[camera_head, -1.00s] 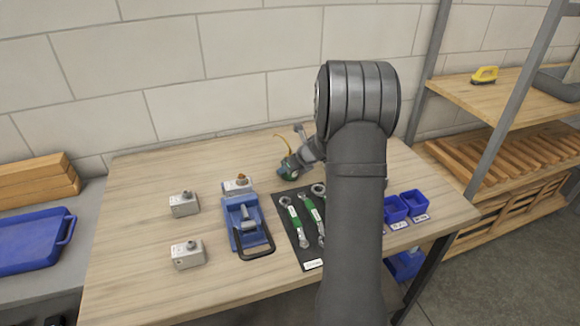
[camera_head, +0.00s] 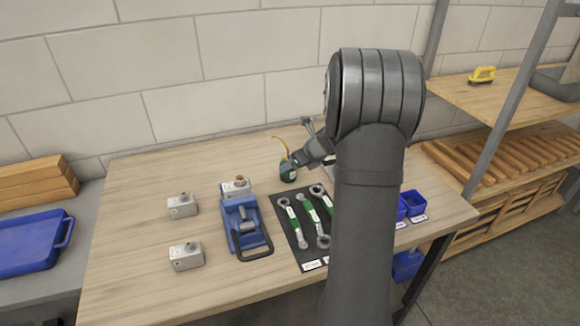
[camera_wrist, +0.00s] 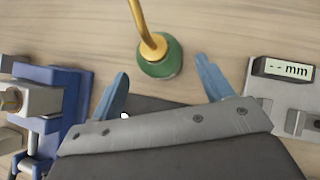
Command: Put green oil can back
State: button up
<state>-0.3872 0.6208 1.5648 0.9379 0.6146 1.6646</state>
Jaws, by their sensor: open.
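The green oil can (camera_head: 288,171) stands upright on the wooden table, behind the wrench mat, with its thin yellow spout rising up. In the wrist view the oil can (camera_wrist: 160,58) is just ahead of the fingertips, roughly midway between them, with its spout leaning toward the top left. My gripper (camera_head: 291,164) is at the can in the head view; in the wrist view my gripper (camera_wrist: 163,80) has its two blue fingers spread apart with clear space to the can on both sides. The gripper holds nothing.
A blue vise (camera_head: 243,225) stands left of the dark mat (camera_head: 290,233) with several wrenches. Grey metal blocks (camera_head: 186,256) sit further left. Blue bins (camera_head: 413,203) are at the right. A measuring tool with a display (camera_wrist: 287,70) lies right of the can. The table's back left is clear.

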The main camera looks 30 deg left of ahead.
jog(key=v, duration=0.6)
jog(key=shift+s+r, duration=0.1)
jog(key=x, duration=1.2)
jog(key=shift+r, duration=1.25)
